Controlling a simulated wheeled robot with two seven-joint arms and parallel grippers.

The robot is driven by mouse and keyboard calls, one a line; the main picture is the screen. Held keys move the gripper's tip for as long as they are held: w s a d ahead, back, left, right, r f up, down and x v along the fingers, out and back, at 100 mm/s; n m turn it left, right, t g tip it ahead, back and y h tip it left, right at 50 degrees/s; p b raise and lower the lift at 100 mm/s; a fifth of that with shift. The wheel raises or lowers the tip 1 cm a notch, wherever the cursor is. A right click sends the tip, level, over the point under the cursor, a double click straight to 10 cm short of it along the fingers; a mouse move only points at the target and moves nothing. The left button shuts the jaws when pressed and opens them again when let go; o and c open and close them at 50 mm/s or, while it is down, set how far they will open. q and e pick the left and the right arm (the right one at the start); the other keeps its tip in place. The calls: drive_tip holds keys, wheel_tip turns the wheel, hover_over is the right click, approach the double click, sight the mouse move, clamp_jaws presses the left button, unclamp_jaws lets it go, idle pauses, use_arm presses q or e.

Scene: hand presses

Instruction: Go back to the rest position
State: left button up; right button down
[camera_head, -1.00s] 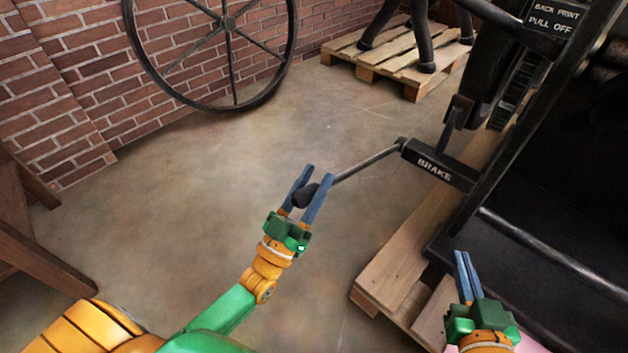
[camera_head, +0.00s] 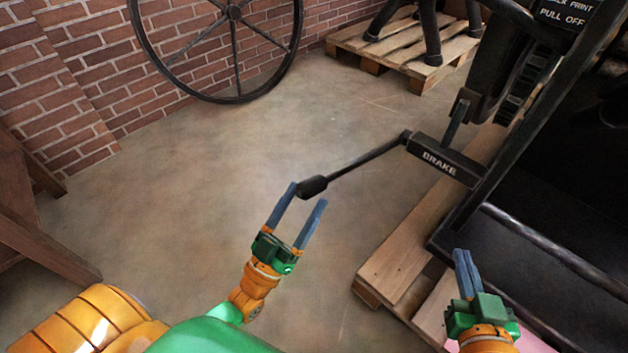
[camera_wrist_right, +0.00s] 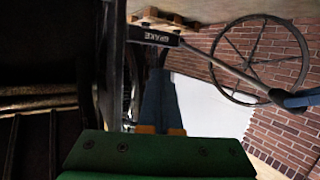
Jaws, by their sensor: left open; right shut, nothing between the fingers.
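My left gripper (camera_head: 305,203) is open in the head view, its blue fingers spread and empty. It sits just below the black knob (camera_head: 312,187) at the end of the brake lever (camera_head: 362,160); the knob is close to the fingertips. My right gripper (camera_head: 462,255) is shut and empty at the lower right, beside the press frame, with its blue fingers together. In the right wrist view its shut fingers (camera_wrist_right: 160,98) point toward the block marked BRAKE (camera_wrist_right: 152,36). A blue finger of my left gripper (camera_wrist_right: 302,99) shows at the right edge there, next to the knob.
The black hand press (camera_head: 540,190) stands on a wooden pallet (camera_head: 410,262) at the right. A spoked wheel (camera_head: 236,98) leans by the brick wall (camera_head: 60,70). Brown wooden furniture (camera_head: 40,248) stands at the left. The floor (camera_head: 180,200) between is clear.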

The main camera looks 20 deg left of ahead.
use_arm(q)
drive_tip(key=shift+s+a+f, duration=0.15)
drive_tip(key=shift+s+f, duration=0.2)
drive_tip(key=shift+s, duration=0.2)
